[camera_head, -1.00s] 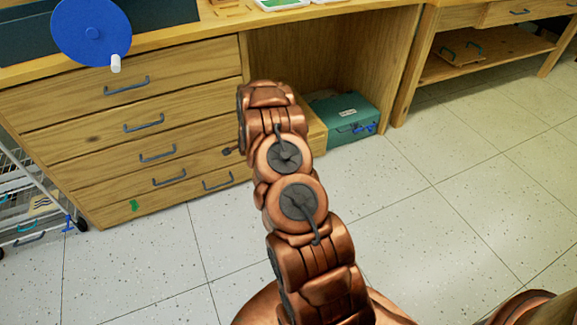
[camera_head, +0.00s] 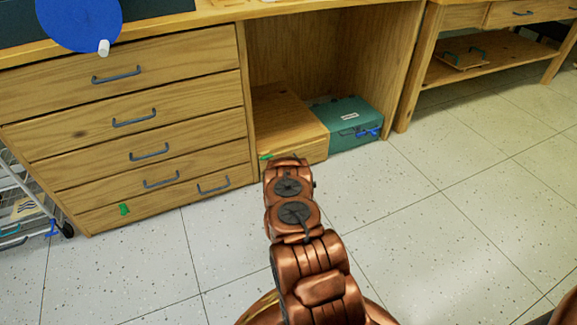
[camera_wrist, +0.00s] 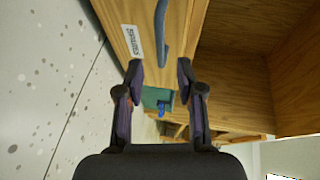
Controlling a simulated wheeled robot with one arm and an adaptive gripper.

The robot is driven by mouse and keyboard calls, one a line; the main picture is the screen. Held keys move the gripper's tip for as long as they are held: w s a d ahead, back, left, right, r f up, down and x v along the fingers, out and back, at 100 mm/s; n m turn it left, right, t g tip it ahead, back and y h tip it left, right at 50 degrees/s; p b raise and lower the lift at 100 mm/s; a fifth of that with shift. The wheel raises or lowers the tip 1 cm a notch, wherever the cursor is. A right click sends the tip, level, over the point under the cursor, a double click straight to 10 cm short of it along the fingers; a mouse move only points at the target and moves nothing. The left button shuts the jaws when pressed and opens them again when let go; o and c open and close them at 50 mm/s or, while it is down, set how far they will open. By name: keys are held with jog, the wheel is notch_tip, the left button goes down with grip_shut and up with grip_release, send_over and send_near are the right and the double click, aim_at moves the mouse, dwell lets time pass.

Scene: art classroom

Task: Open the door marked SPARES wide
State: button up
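In the wrist view, a light wooden front panel (camera_wrist: 116,22) carries a white label (camera_wrist: 132,42) and a blue-grey bar handle (camera_wrist: 162,30). The lettering is sideways and small; it may read SPARES. The panel seems to be the front of the low wooden box (camera_head: 284,112) under the desk in the head view. I see no gap showing it ajar. My gripper (camera_wrist: 161,76) is open and empty, its fingers apart just short of the panel, with the handle above them in the picture. In the head view my arm hides the gripper and part of the box front.
A teal case (camera_head: 348,122) with a blue latch stands right of the box; it also shows between my fingers (camera_wrist: 155,98). Desk drawers (camera_head: 130,120) are on the left, a wire cart (camera_head: 22,195) beyond them. The speckled floor (camera_head: 420,220) is clear on the right.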

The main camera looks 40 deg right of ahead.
jog(key=shift+b+x, duration=1.4)
jog(key=shift+x, duration=2.35)
grip_shut()
